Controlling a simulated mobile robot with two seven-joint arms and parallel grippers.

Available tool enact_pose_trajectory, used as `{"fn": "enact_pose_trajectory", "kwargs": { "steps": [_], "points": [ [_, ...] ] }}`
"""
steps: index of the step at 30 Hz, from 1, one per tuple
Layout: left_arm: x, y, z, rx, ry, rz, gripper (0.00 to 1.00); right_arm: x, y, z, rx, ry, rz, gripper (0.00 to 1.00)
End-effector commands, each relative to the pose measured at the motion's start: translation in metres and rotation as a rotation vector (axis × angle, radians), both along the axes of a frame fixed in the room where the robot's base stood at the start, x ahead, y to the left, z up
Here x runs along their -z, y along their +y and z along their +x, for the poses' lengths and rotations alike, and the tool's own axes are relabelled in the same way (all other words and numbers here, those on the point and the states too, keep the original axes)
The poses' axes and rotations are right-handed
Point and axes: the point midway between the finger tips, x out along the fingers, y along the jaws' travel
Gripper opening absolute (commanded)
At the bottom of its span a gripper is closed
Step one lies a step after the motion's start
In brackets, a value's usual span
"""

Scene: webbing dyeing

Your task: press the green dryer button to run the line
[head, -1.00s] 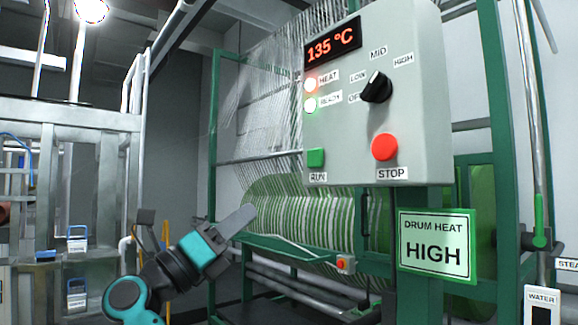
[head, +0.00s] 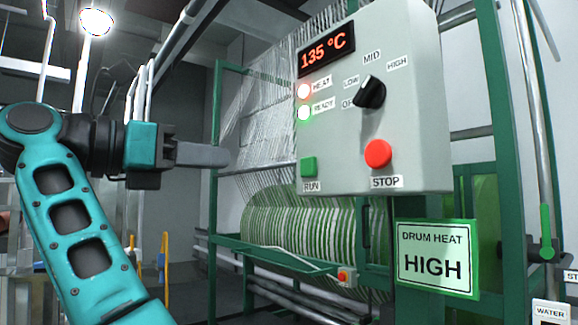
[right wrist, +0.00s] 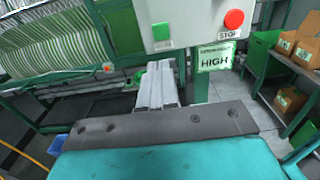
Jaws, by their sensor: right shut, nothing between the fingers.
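The green RUN button (head: 309,167) is on the lower left of the grey control box (head: 425,120). It also shows in the right wrist view (right wrist: 161,31). My right gripper (head: 226,156) is shut and empty, left of the button and apart from it, its fingers pointing right. In the right wrist view its closed fingers (right wrist: 158,66) appear below the button. The box's display (head: 326,49) reads 135 °C. My left gripper is not in view.
The red STOP button (head: 377,154) is right of RUN, below the black selector knob (head: 370,92). A DRUM HEAT HIGH sign (head: 437,257) hangs below the box. Behind is the drum of green-and-white webbing (head: 300,222) in a green frame. A small red button (head: 345,277) sits lower down.

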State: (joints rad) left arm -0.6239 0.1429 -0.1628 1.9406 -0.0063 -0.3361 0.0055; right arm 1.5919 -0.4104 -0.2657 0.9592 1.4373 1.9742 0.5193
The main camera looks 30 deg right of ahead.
Motion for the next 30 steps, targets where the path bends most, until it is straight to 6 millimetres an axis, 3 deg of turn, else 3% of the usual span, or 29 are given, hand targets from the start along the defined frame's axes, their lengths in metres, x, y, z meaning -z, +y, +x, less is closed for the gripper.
{"fn": "enact_pose_trajectory", "kwargs": {
  "steps": [8,21,30],
  "points": [
    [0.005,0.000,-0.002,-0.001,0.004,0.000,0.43,0.002,-0.015,0.001,-0.001,-0.001,0.003,0.00],
    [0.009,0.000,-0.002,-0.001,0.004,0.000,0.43,0.001,-0.103,0.008,0.001,0.001,0.002,0.00],
    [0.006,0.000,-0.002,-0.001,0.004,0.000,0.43,0.000,-0.137,0.011,0.001,0.001,0.000,0.00]
  ]
}}
